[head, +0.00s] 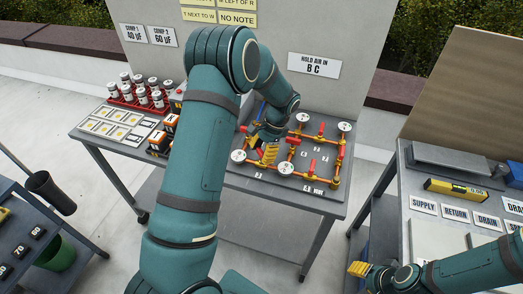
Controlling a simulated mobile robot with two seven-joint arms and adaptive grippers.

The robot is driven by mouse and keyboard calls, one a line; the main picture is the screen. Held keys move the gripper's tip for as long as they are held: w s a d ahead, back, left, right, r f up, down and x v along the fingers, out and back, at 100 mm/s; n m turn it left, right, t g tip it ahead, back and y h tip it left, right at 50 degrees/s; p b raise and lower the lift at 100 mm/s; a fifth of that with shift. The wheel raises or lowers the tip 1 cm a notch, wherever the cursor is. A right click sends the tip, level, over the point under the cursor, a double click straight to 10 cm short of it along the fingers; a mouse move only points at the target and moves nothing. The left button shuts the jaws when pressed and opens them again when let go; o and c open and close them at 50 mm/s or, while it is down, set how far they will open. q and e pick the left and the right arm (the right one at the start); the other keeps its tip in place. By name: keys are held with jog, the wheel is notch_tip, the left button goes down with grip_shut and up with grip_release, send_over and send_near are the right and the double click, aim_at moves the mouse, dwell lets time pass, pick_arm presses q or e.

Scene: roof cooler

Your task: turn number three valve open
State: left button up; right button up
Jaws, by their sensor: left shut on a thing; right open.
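The valve rig (296,150) lies on the middle table, with red pipes, yellow fittings, white round discs and small number labels that are too small to read surely. My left gripper (267,152) reaches down over the rig's left part, between a white disc (238,156) and another white disc (285,168). Its yellow fingers are shut on a valve part that they and the arm mostly hide. I cannot tell that valve's number or how far it is turned. My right gripper (360,269) is open and empty, low at the right, away from the rig.
A red rack of cans (140,98) and pale cards (117,127) stand on the table's left. A right table holds a yellow level (455,189). A left cart carries a dark cup (50,190).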

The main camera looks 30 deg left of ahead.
pick_arm(q)
jog(key=n+h, duration=0.1)
jog(key=n, duration=0.2)
jog(key=n+h, duration=0.1)
jog(key=n, duration=0.2)
jog(key=shift+n+h+p, duration=0.3)
jog(key=shift+p, duration=0.05)
dwell(0.4)
jog(key=o, duration=1.2)
jog(key=shift+r, duration=0.1)
jog(key=v, duration=1.2)
jog(key=shift+w, duration=0.25)
jog(key=shift+g, duration=0.3)
